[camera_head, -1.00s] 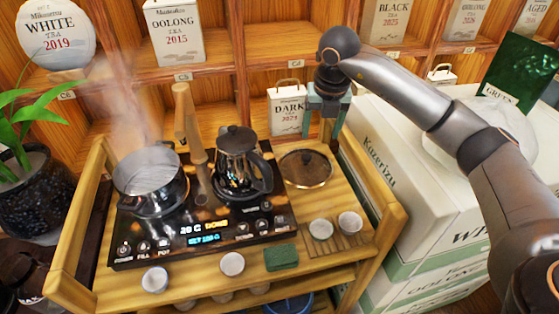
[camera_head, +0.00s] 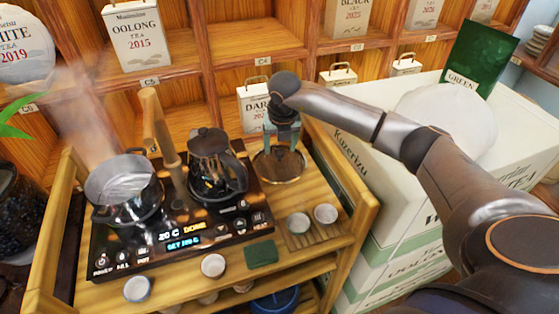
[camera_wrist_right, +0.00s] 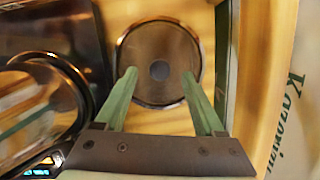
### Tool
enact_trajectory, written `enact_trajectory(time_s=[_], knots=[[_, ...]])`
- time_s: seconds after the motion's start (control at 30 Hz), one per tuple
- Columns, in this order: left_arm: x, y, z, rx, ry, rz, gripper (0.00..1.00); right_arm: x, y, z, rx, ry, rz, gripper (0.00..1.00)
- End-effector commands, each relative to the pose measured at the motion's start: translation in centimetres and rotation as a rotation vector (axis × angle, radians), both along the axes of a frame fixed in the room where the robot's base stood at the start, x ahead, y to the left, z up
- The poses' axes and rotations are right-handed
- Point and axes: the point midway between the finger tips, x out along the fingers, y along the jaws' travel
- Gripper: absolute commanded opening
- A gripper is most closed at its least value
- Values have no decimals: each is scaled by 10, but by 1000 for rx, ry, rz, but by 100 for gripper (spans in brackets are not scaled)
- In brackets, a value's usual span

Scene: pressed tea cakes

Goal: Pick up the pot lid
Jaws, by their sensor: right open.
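The pot lid (camera_head: 279,167) is a round dark glass disc with a metal rim, lying on the wooden cart right of the black kettle. In the right wrist view the pot lid (camera_wrist_right: 182,50) shows from above with a dark round knob (camera_wrist_right: 160,70) at its middle. My right gripper (camera_head: 284,146) is above the lid, pointing down. In the right wrist view my right gripper (camera_wrist_right: 160,72) is open, its two green fingers to either side of the knob, with nothing between them held. How far the fingertips are above the lid is hard to tell. My left gripper is not in view.
A steaming open pot (camera_head: 122,187) and a black kettle (camera_head: 208,172) stand on the dark cooktop (camera_head: 170,262) to the left. Small white cups (camera_head: 298,223) and a green sponge (camera_head: 262,253) are at the front. Large white boxes (camera_head: 352,205) stand on the right.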

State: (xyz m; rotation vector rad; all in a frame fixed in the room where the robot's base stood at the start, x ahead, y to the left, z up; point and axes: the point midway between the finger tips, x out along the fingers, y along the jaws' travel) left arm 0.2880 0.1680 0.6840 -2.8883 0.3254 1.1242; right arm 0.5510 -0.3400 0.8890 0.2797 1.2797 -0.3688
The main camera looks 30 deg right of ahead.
Motion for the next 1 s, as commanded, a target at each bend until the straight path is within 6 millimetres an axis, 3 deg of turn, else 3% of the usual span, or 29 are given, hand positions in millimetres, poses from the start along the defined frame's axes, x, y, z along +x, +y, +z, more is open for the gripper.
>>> enact_trajectory(time_s=[0.17,0.43,1.0], knots=[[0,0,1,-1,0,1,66,5,-2,-20,0,0,-1,71],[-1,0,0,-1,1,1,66,6,-2,-22,0,-1,0,70],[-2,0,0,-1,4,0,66,6,-3,-21,0,-1,-1,6]])
